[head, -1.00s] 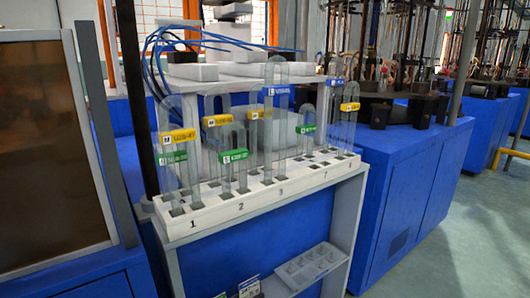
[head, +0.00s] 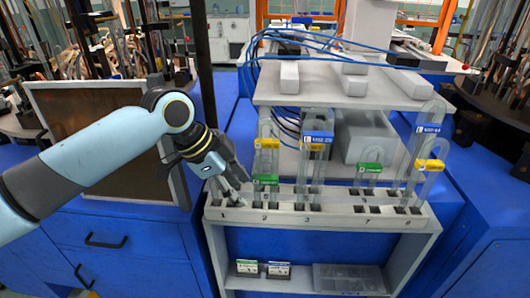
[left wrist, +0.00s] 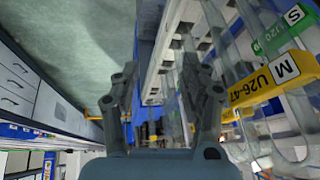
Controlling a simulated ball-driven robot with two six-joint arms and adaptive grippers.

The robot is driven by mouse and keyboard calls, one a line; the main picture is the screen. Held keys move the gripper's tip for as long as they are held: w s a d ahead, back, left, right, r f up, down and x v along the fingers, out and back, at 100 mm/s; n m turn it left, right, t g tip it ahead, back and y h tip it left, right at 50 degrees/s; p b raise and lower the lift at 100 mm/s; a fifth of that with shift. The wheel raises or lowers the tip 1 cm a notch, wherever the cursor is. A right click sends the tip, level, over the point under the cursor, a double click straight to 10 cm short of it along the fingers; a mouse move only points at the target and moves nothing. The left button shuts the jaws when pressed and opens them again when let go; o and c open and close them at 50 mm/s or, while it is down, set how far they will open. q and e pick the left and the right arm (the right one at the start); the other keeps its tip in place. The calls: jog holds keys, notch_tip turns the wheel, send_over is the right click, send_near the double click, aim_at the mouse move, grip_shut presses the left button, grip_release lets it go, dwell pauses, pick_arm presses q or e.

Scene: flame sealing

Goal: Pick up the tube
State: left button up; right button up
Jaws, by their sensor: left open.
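My left gripper (head: 235,187) is open at the left end of the white rack (head: 335,214), by the slots marked 1. In the left wrist view its two fingers (left wrist: 165,100) stand apart, with a clear tube (left wrist: 262,125) to the right bearing a yellow M label. A green S label shows beyond it. I cannot tell whether any glass lies between the fingers. In the head view, a tube with a yellow label (head: 266,143), a green-labelled tube (head: 265,180) and a tall blue-labelled tube (head: 317,137) stand upright right of the gripper. My right gripper is out of view.
More tubes with green (head: 369,168), blue (head: 430,128) and yellow (head: 430,165) labels stand farther right. A grey shelf (head: 345,84) with blue cables overhangs behind the rack. A dark post (head: 203,70) stands behind my wrist, and a brown panel (head: 95,125) is at left.

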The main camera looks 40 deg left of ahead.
aim_at(264, 157)
pick_arm(q)
notch_tip(264, 157, up, 11)
jog(key=w+m+t+p, duration=0.1)
jog(key=w+p, duration=0.2)
jog(key=p, duration=0.1)
jog(key=x, duration=0.2)
jog(key=a+x, duration=0.1)
jog(key=x, duration=0.2)
jog(key=shift+w, duration=0.15)
jog(key=shift+w+d+f, duration=0.1)
jog(key=shift+w+f, duration=0.1)
jog(key=shift+f, duration=0.1)
jog(key=p+x, duration=0.1)
jog(key=x, duration=0.3)
jog(key=shift+w+f, duration=0.15)
jog(key=shift+w, duration=0.1)
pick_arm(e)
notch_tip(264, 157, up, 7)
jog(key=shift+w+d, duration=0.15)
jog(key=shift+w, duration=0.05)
pick_arm(q)
jog(key=shift+c, duration=0.2)
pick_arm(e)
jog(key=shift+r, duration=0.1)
pick_arm(q)
grip_shut()
